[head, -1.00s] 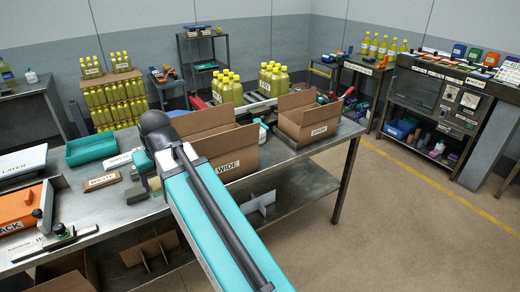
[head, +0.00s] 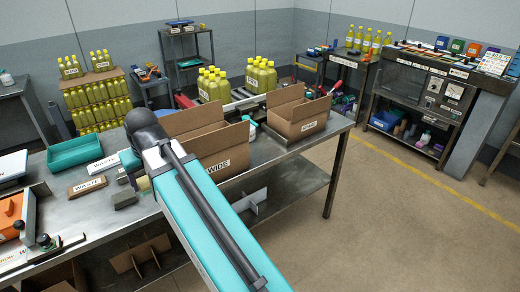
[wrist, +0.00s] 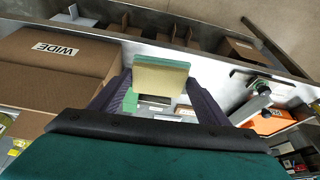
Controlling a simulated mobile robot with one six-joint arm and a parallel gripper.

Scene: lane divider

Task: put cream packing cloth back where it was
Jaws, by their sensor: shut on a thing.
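The cream packing cloth (wrist: 160,77) shows in the wrist view as a cream slab with a green edge, between the fingers of my gripper (wrist: 157,88). The dark fingers are shut on it. In the head view a small cream patch of the cloth (head: 143,184) shows just left of my arm, above the metal workbench (head: 95,215). The rest of my gripper is mostly hidden behind my arm there. I cannot tell whether the cloth touches the bench.
An open carton marked WIDE (head: 223,160) stands close right of my gripper, with a smaller open carton (head: 300,117) beyond. The bench front is partly clear.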

